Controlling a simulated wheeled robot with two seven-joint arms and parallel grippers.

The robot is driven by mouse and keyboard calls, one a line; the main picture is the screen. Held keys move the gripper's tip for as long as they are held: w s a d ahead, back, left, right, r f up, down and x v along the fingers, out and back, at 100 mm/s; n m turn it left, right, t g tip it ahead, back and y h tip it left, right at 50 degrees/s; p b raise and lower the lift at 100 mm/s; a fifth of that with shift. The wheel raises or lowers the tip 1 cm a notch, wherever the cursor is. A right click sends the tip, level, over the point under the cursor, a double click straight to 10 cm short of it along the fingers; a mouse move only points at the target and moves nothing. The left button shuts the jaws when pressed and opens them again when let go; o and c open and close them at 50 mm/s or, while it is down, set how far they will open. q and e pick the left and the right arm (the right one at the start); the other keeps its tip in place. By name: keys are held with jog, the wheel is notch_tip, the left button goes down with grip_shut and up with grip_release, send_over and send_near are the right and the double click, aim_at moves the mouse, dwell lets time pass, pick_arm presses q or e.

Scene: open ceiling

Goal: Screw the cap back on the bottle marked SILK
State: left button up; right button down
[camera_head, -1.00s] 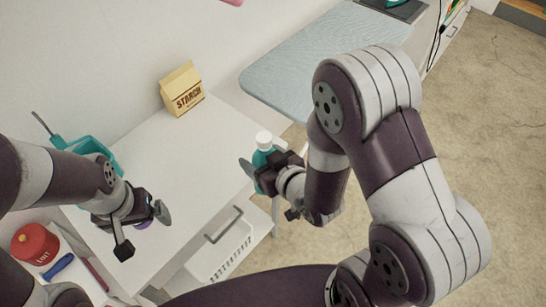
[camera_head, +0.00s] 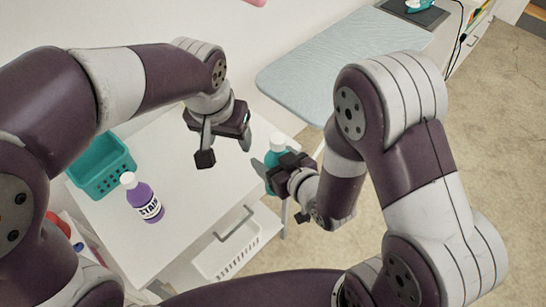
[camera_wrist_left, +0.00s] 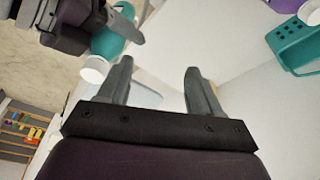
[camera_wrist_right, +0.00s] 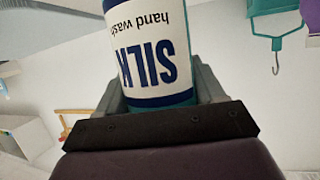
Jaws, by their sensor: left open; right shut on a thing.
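My right gripper (camera_head: 279,172) is shut on the teal bottle (camera_head: 275,157), held upright just off the right edge of the white table. Its white label with blue SILK lettering (camera_wrist_right: 150,62) fills the middle of the right wrist view. A white cap (camera_head: 279,140) sits at the top of the bottle; it also shows in the left wrist view (camera_wrist_left: 93,69). I cannot tell whether it is screwed tight. My left gripper (camera_head: 225,149) is open and empty, over the table to the left of the bottle and apart from it.
A purple STAIN bottle (camera_head: 146,203) with a white top stands on the white table (camera_head: 190,215), beside a teal basket (camera_head: 98,165) at the left. A blue ironing board (camera_head: 340,55) lies behind right.

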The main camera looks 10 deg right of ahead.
pick_arm(q)
jog(key=m, duration=0.2)
send_near(276, 138)
jog(key=f, duration=0.1)
jog(key=shift+s+a+h, duration=0.15)
jog(key=shift+a+h, duration=0.05)
jog(key=shift+h, duration=0.2)
jog(key=shift+f, duration=0.15)
jog(key=x, duration=0.7)
jog(key=shift+f, duration=0.1)
grip_shut()
jog(key=m, duration=0.4)
jog(key=m+g+h, duration=0.1)
jog(key=m, duration=0.1)
jog(key=shift+w+a, duration=0.15)
jog(key=shift+w, duration=0.25)
jog(key=m+g, duration=0.1)
jog(key=m, duration=0.2)
jog(key=m+g, duration=0.1)
jog(key=m, duration=0.2)
jog(key=shift+w+f+m+h, duration=0.1)
jog(key=shift+w+m+h, duration=0.05)
jog(key=shift+m+h, duration=0.15)
